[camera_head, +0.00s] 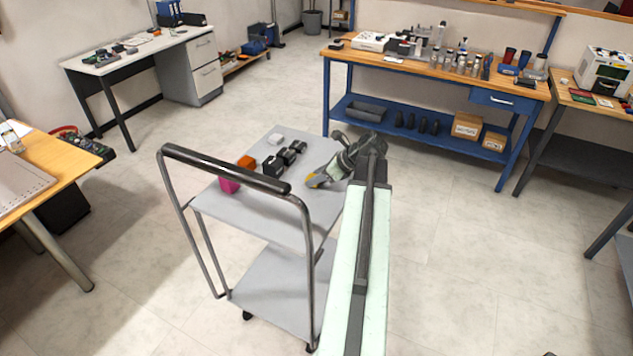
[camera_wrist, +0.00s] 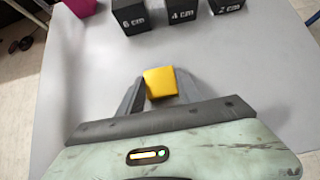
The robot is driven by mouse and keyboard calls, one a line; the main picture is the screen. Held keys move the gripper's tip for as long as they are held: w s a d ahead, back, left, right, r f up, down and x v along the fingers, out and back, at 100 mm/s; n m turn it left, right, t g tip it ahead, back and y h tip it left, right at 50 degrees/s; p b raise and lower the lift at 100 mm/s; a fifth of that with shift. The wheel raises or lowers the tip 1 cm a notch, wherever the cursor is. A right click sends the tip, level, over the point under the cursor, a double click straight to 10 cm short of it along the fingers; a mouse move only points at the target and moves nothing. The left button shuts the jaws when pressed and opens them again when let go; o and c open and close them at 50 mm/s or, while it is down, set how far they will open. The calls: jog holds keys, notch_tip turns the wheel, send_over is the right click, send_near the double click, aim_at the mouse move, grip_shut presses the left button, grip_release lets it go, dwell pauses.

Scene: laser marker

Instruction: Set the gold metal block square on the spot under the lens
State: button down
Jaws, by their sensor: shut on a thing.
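The gold metal block (camera_wrist: 160,83) sits between the fingers of my gripper (camera_wrist: 161,79) in the wrist view, its top face plain and yellow. In the head view the gold block (camera_head: 312,181) shows as a small yellow patch at the tip of my gripper (camera_head: 318,178), over the right side of the grey cart's top. My gripper is shut on the block. I cannot tell whether the block touches the cart top or hangs just above it. No lens or spot beneath one can be made out clearly.
The cart (camera_head: 300,232) also bears black blocks (camera_wrist: 130,15) marked 6, 4 and 2 cm, a magenta block (camera_head: 229,184), an orange block (camera_head: 246,162) and a white block (camera_head: 275,138). A blue-framed workbench (camera_head: 400,66) stands behind. A white machine (camera_head: 605,70) is at far right. Floor right is clear.

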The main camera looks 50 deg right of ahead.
jog(key=shift+a+f, duration=0.1)
jog(key=c, duration=0.8)
grip_release()
jog(key=p+v, duration=0.8)
jog(key=v, duration=0.4)
jog(key=shift+r+p, duration=0.35)
